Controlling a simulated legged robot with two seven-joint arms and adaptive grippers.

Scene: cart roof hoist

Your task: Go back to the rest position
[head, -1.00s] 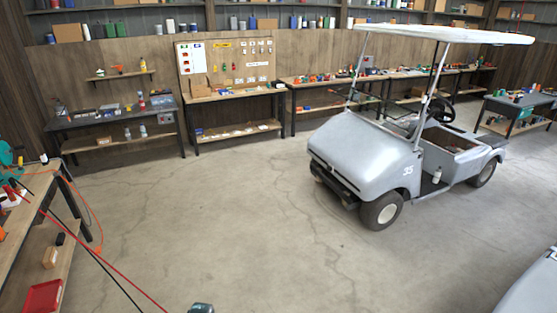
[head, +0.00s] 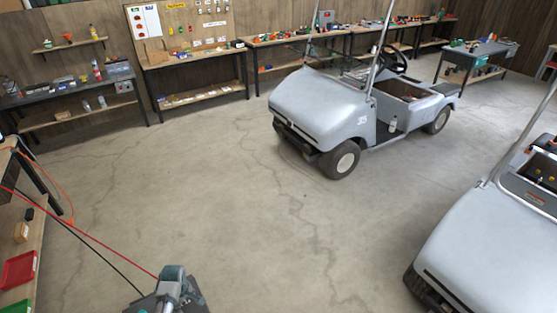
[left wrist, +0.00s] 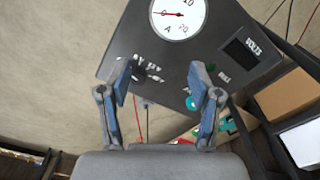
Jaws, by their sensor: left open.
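My left gripper (left wrist: 160,68) shows in the left wrist view with its two blue-and-grey fingers spread apart and nothing between them. Behind the fingers is a dark grey panel (left wrist: 172,52) with a round white dial, a small display and a few knobs or buttons. I cannot tell whether the fingers touch it. My right gripper is in neither view.
A grey cart (head: 325,105) stands mid-floor; a second cart (head: 495,245) is close at right. A workbench (head: 22,225) with a red tray (head: 18,270) is at left. Red (head: 85,232) and black cables cross from there. Open concrete floor (head: 230,210) lies between.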

